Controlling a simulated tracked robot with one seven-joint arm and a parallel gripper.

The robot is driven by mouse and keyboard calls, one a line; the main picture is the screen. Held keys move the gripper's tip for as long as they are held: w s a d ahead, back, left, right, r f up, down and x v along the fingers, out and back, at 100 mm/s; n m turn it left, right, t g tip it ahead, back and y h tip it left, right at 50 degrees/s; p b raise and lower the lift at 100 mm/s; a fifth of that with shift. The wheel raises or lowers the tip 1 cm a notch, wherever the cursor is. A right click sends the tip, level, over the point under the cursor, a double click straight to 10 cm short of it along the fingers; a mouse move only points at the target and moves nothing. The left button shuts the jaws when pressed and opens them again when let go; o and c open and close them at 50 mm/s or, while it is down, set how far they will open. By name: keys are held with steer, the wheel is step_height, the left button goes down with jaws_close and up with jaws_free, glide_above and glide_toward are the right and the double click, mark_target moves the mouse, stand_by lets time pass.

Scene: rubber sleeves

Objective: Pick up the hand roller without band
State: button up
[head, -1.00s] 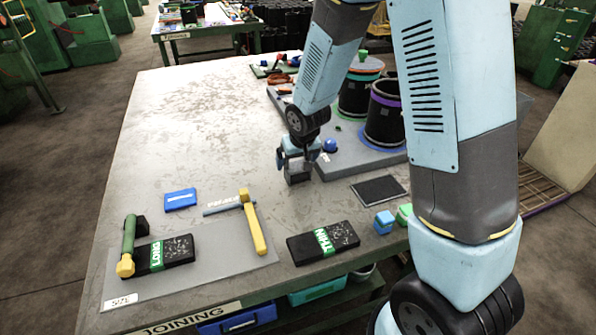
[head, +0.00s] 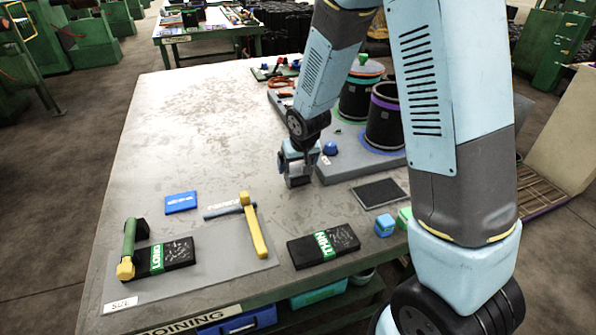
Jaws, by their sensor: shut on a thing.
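My gripper (head: 298,180) points down just above the table (head: 190,100), beside the left edge of the grey board (head: 345,168). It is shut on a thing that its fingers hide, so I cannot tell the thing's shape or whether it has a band. I cannot clearly make out a hand roller elsewhere. A small blue piece (head: 330,148) sits on the board, just right of the gripper.
Two black cylinders (head: 386,120) stand on the board. A green and yellow tool (head: 128,245), a yellow bar tool (head: 253,228) and black boxes (head: 323,244) lie toward the front. A blue box (head: 181,202) lies nearby.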

step_height(320, 180, up, 4)
steer(key=shift+s+f, duration=0.15)
steer(key=s+r, duration=0.9)
steer(key=s, duration=0.4)
steer(key=shift+s+r, duration=0.15)
steer(key=shift+s, duration=0.25)
